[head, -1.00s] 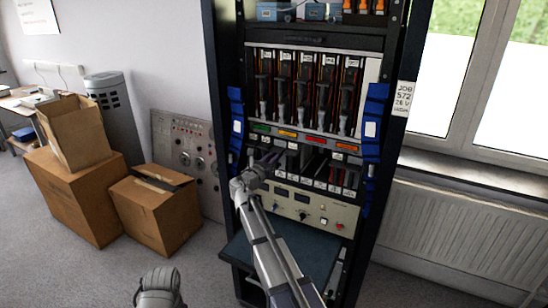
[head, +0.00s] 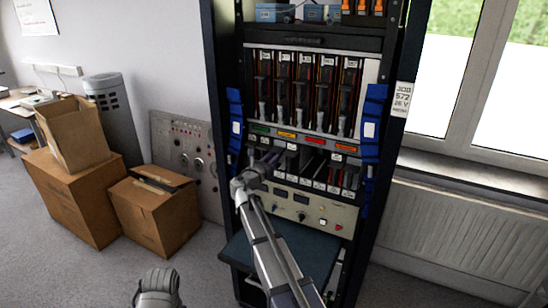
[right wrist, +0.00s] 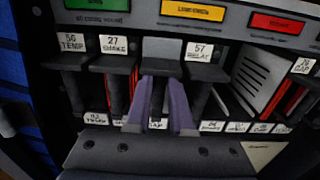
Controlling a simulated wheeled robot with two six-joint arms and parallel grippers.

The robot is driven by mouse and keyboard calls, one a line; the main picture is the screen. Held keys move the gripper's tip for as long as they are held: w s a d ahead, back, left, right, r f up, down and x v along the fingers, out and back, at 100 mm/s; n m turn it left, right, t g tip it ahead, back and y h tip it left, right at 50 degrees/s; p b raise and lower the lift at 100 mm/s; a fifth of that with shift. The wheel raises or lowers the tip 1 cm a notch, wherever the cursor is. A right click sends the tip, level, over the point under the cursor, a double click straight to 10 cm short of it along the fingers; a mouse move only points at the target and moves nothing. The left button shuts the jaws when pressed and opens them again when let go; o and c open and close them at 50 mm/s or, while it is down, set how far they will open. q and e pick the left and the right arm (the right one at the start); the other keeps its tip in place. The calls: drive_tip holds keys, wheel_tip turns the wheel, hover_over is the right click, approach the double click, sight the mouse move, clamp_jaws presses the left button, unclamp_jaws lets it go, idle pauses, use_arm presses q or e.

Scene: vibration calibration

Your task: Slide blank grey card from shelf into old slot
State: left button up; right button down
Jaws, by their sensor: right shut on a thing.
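My right gripper (head: 267,163) reaches into the lower card shelf of the rack. In the right wrist view its two purple-grey fingers (right wrist: 160,108) are shut on the blank grey card (right wrist: 162,50), whose plain front carries no label. The card stands in the row between the one marked 27 SMOKE (right wrist: 114,62) and the one marked 57 (right wrist: 200,65). Its lower part is hidden by the fingers. I cannot tell which opening is the old slot.
The upper bay (head: 305,90) holds several cards with black handles. Green (right wrist: 98,4), yellow (right wrist: 193,10) and red (right wrist: 275,22) labels run along the strip above the shelf. A dark ledge (head: 310,255) juts out below. Cardboard boxes (head: 155,210) stand on the left.

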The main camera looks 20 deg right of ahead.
drive_tip(key=c, duration=0.7)
unclamp_jaws()
drive_tip(key=shift+d, duration=0.1)
drive_tip(key=shift+f+b, duration=0.55)
drive_tip(key=shift+s, duration=0.1)
drive_tip(key=shift+v, duration=2.45)
drive_tip(key=v, duration=0.6)
